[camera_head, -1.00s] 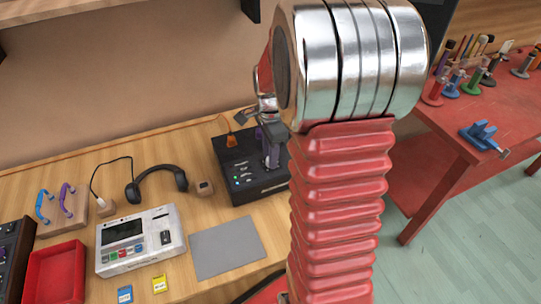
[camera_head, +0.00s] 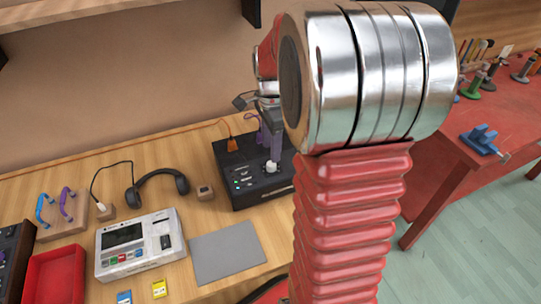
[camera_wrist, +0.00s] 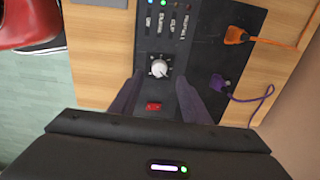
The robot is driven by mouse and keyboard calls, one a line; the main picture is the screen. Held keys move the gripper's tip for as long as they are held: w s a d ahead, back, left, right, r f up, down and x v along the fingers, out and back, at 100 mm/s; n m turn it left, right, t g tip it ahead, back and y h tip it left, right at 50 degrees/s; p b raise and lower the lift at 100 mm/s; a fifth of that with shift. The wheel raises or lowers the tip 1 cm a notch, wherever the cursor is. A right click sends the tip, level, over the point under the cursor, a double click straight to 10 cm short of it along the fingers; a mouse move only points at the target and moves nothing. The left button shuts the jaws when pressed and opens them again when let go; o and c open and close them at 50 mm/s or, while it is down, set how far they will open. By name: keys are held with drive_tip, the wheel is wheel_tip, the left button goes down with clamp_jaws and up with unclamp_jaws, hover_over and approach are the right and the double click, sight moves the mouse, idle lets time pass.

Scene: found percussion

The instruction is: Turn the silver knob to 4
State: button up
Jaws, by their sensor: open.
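The silver knob (camera_wrist: 159,68) sits on the black box (camera_wrist: 176,48), between and just beyond my open fingertips in the wrist view. Its dial numbers and pointer setting are too small to read. In the head view the knob (camera_head: 272,167) shows on the right part of the black box (camera_head: 240,190). My gripper (camera_wrist: 160,80) is open and empty, with a dark purple finger on each side below the knob. In the head view my gripper (camera_head: 271,145) is just above the knob, partly hidden by my arm.
A red button (camera_wrist: 153,106) lies between my fingers on the box. An orange plug (camera_wrist: 235,36) and a purple plug (camera_wrist: 219,84) with cables are at its right edge.

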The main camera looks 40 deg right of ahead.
wheel_tip(320, 180, up, 8)
idle(0.4)
idle(0.5)
drive_tip(key=s+a+r+n+t, duration=0.1)
drive_tip(key=s+a+n+t, duration=0.1)
drive_tip(key=s+a+n, duration=0.5)
drive_tip(key=s+a+n+t, duration=0.3)
drive_tip(key=s+a+n, duration=0.4)
drive_tip(key=a+n, duration=0.7)
drive_tip(key=shift+r+t, duration=0.3)
drive_tip(key=shift+r, duration=0.1)
drive_tip(key=shift+a, duration=0.1)
idle(0.5)
